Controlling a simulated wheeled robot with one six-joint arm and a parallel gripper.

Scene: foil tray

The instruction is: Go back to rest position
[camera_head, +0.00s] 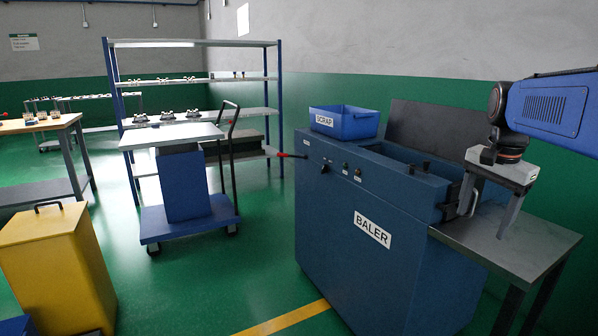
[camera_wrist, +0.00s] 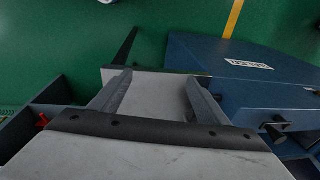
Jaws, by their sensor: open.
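My gripper (camera_head: 482,222) is at the right in the head view, pointing down over the grey side table (camera_head: 535,240) of the blue baler (camera_head: 350,270). Its two fingers are apart with nothing visible between them. In the wrist view the open fingers (camera_wrist: 158,78) show with bare grey table top beyond them. Whether the fingertips touch the table cannot be told. No foil tray can be made out in either view.
A blue scrap bin (camera_head: 345,122) sits on the baler's top. A lever with a red grip (camera_head: 292,155) sticks out at its left. A blue cart (camera_head: 188,215), a shelf rack (camera_head: 195,43) and a yellow bin (camera_head: 55,270) stand left. Green floor lies between.

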